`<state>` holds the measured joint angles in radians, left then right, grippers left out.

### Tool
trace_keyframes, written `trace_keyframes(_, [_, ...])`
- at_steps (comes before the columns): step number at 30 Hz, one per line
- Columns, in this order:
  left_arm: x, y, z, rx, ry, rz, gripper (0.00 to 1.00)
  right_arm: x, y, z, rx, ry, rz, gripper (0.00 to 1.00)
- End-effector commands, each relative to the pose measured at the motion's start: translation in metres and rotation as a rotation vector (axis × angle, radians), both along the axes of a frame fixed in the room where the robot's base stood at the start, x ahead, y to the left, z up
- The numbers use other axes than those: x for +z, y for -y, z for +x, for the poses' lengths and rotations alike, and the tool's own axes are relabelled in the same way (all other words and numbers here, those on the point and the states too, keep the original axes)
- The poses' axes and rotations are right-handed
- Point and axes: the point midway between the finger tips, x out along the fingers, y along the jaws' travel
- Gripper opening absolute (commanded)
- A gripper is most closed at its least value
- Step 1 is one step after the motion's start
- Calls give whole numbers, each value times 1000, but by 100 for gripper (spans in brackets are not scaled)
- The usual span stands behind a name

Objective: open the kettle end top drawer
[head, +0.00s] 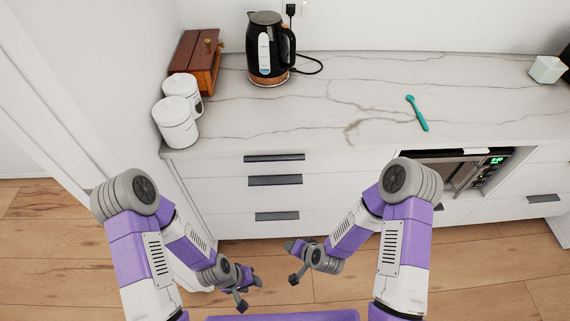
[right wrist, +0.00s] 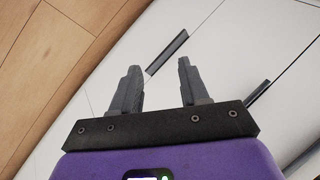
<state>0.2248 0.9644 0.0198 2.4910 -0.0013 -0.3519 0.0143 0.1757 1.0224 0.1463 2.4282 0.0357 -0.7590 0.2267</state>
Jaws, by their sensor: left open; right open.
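The white drawer stack below the kettle has its top drawer (head: 220,161) at the counter edge, with a dark bar handle (head: 274,157). The drawers look shut. Two more dark handles sit below it, the middle one (head: 275,180) and the lowest one (head: 277,216). My left gripper (head: 251,294) is open and empty, low in front of the stack and apart from it. My right gripper (head: 293,262) is also open and empty, in front of the stack. In the right wrist view its two fingers (right wrist: 157,82) point toward white drawer fronts with dark handles, touching none.
The black kettle (head: 266,45) stands on the marble counter (head: 340,95). Two white canisters (head: 176,122) and a wooden box (head: 196,60) are at the left end. A teal utensil (head: 417,113) lies at right. A microwave (head: 458,170) sits under the counter.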

Motion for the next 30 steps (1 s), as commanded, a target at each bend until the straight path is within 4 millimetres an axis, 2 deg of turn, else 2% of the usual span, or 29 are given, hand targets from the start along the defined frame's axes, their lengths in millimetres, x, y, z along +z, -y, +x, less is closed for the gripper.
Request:
trace_keyframes(1, [-3,0,0,1,0,0,43,10,-14,24,-80,91,46,45])
trace_keyframes(3, [-5,0,0,1,0,0,43,32,-28,55,-205,219,126,45])
trace_keyframes(6, [-7,0,0,1,0,0,43,70,-42,90,-380,390,261,45])
trace_keyframes(9, [-9,0,0,1,0,0,43,108,-51,112,-534,536,405,45])
trace_keyframes(12, [-11,0,0,0,0,0,43,140,-54,123,-657,648,533,45])
trace_keyframes(15, [-12,0,0,0,0,0,43,162,-53,126,-743,727,631,45])
trace_keyframes(18, [-13,0,0,0,0,0,43,176,-52,127,-794,772,689,45])
trace_keyframes(22, [-13,0,0,0,0,0,43,182,-50,134,-818,796,715,45])
trace_keyframes(30, [-18,0,0,0,1,0,43,182,-50,176,-817,799,715,45])
